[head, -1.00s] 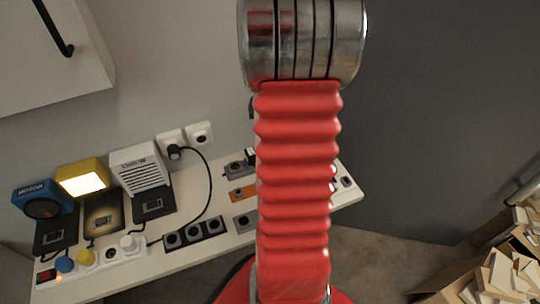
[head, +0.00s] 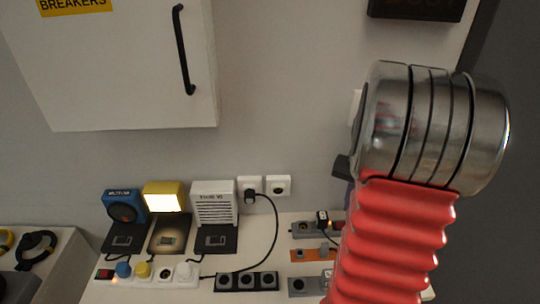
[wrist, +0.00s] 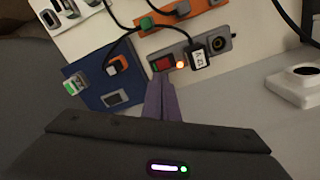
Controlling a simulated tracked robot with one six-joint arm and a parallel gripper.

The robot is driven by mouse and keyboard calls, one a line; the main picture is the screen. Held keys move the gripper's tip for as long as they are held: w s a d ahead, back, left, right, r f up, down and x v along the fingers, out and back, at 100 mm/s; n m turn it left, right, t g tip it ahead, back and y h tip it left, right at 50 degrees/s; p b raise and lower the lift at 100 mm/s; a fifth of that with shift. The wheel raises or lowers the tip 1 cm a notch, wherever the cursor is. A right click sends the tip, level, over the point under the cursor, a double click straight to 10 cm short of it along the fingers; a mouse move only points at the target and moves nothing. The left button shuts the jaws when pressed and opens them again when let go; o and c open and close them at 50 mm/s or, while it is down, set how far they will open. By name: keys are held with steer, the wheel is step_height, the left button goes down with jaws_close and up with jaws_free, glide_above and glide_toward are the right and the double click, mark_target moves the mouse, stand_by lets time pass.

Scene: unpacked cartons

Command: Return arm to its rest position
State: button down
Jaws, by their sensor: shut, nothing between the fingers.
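My gripper (wrist: 161,100) shows in the wrist view as two purple fingers pressed together, with nothing between them. The fingertips appear in front of a grey socket strip (wrist: 221,45) with a red switch and a small orange light; I cannot tell whether they touch it. A black plug with a white label (wrist: 197,60) sits in that strip. In the head view my red ribbed arm with its metal end fills the right side and hides most of the gripper.
The white bench (head: 268,217) holds a blue device (head: 124,207), a lit yellow lamp (head: 165,197) and a white box (head: 214,203). A wall cabinet (head: 110,80) hangs above. In the wrist view there are a blue panel (wrist: 102,83), an orange strip (wrist: 170,20) and a white wall socket (wrist: 297,86).

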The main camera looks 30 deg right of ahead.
steer(key=a+r+n+t, duration=0.2)
steer(key=a+r+n, duration=0.2)
steer(key=a, duration=0.8)
steer(key=s+a+r+n+t, duration=0.1)
steer(key=a+r+n, duration=0.3)
steer(key=a, duration=0.8)
steer(key=s+a+r+n+t, duration=0.1)
steer(key=a+r+n+t, duration=0.1)
steer(key=a+r+n, duration=0.2)
steer(key=a+r, duration=0.3)
steer(key=a, duration=0.5)
steer(key=shift+a+t, duration=0.25)
steer(key=shift+t, duration=0.05)
steer(key=shift+s, duration=0.2)
